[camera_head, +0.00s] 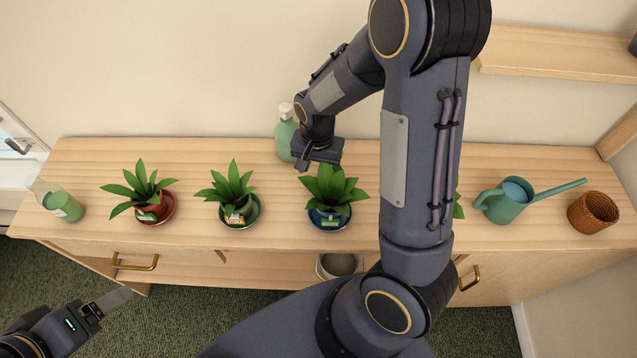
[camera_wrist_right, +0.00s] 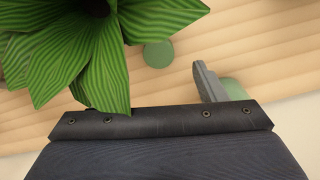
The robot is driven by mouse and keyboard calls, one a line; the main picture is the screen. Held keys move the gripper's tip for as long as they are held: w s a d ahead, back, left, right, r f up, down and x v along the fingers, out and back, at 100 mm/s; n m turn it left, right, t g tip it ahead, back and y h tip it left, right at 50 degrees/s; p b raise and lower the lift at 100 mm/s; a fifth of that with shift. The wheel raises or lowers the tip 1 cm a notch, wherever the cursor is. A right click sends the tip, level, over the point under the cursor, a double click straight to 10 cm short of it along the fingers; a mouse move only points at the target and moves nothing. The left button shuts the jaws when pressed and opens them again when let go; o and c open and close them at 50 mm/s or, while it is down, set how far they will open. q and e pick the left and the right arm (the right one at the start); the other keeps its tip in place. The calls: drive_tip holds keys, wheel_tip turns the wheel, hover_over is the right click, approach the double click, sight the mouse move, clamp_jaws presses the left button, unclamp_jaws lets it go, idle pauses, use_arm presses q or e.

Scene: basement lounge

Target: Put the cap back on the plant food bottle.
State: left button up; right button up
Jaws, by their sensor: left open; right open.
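A green bottle with a pale label (camera_head: 67,208), which looks like the plant food bottle, stands at the left end of the cabinet top. Its upper part looks pale and clear. A flat round green disc (camera_wrist_right: 158,53), probably the cap, lies on the wood in the right wrist view, beside a plant's leaves. I cannot make it out in the head view. My right gripper (camera_head: 312,160) is open and empty, low over the cabinet top behind the blue-potted plant. One finger shows in the wrist view. My left gripper (camera_head: 110,301) is open and empty, in front of the cabinet at lower left.
Potted plants in red (camera_head: 168,208), green (camera_head: 240,223) and blue (camera_head: 330,224) saucers line the cabinet top. A green pump bottle (camera_head: 285,138) stands beside my right gripper. A watering can (camera_head: 503,207) and wicker basket (camera_head: 592,213) stand right. My right arm hides part of the top.

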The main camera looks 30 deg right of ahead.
sight(318, 183)
drive_tip(key=shift+s+f+p, duration=0.1)
drive_tip(key=shift+f+p, duration=0.3)
drive_tip(key=shift+f, duration=2.15)
drive_tip(key=shift+c, duration=0.3)
drive_tip(key=c, duration=1)
